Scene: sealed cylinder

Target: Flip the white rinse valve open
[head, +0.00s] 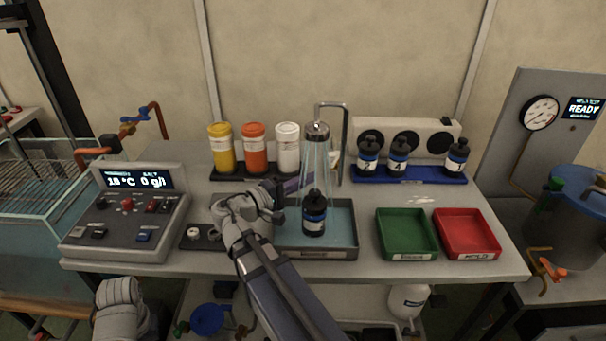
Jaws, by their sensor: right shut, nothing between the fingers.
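The rinse shower head (317,131) hangs from a bent metal pipe (346,125) at the back of the bench. A small pale piece (335,158) with some orange shows low by the pipe, partly behind the streams. I cannot tell whether it is the white rinse valve. My right gripper (306,182) is shut and empty, just left of the bottle's top and pointing toward the pipe's base.
Yellow, orange and white jars (254,150) stand behind my right arm. Several dark bottles stand on a blue rack (411,174) at the back right. Green (407,233) and red (467,233) trays lie to the right. A control box (127,215) is at the left.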

